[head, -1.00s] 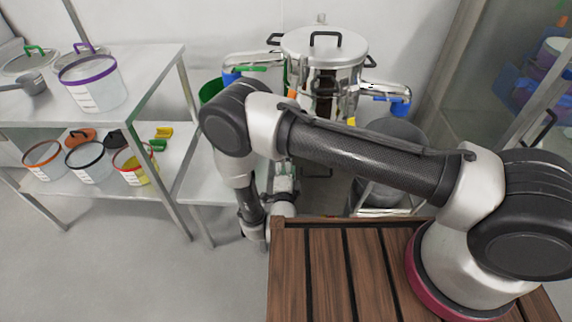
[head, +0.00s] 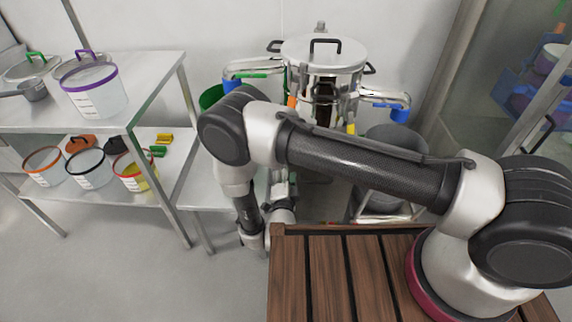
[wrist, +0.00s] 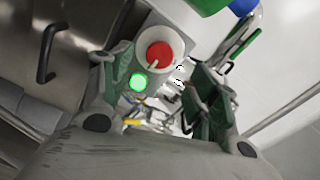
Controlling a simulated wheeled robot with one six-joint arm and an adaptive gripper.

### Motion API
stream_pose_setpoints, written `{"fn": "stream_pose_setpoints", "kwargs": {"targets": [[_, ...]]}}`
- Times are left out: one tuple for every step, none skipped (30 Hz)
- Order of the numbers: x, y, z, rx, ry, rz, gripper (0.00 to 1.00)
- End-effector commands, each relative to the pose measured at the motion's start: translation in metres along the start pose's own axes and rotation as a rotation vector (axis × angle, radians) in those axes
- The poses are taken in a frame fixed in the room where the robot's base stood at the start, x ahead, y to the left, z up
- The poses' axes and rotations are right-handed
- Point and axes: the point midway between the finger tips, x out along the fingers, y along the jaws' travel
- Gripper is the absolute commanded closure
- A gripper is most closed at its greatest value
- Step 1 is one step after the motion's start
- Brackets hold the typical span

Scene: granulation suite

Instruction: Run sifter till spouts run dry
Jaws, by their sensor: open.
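The steel sifter (head: 325,55) with a lidded top stands at the back centre in the head view. Its left spout (head: 250,68) and right spout (head: 385,97) each end in a blue piece. My arm hides much of its lower body. In the wrist view, a control box (wrist: 178,32) carries a red round knob (wrist: 159,55) in a white ring and a glowing green light (wrist: 138,82). My gripper (wrist: 163,78) is open and empty, its green-padded fingers on either side of the view. The knob and light lie by the left finger; contact cannot be told. Flow from the spouts cannot be seen.
A steel shelf rack (head: 150,70) at left holds a purple-rimmed tub (head: 93,90) above and several tubs below. A green bin (head: 211,96) is under the left spout and a dark grey bin (head: 392,145) under the right. The floor at lower left is clear.

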Motion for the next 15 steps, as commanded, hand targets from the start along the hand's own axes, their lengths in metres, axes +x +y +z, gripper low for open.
{"fn": "stream_pose_setpoints", "kwargs": {"targets": [[-0.001, 0.000, 0.000, -0.108, 0.000, 0.000, 0.40], [-0.002, 0.000, 0.000, -0.185, 0.000, 0.000, 0.40], [-0.002, 0.000, 0.000, -0.287, 0.001, 0.000, 0.40], [-0.002, 0.000, 0.000, -0.360, 0.002, 0.001, 0.40], [-0.002, 0.000, 0.000, -0.431, 0.003, 0.001, 0.40], [-0.002, 0.000, -0.001, -0.517, 0.004, 0.002, 0.40], [-0.002, 0.000, -0.001, -0.574, 0.005, 0.003, 0.40], [-0.002, 0.000, -0.001, -0.625, 0.005, 0.003, 0.40], [-0.002, 0.000, -0.001, -0.680, 0.006, 0.003, 0.40], [-0.002, 0.000, -0.001, -0.712, 0.006, 0.004, 0.40], [-0.002, 0.000, -0.001, -0.737, 0.006, 0.004, 0.40], [0.000, 0.000, -0.001, -0.759, 0.006, 0.004, 0.40], [0.003, 0.000, -0.001, -0.767, 0.007, 0.005, 0.40], [0.006, 0.000, -0.002, -0.773, 0.007, 0.005, 0.40], [0.011, 0.000, -0.002, -0.773, 0.008, 0.005, 0.40]]}}
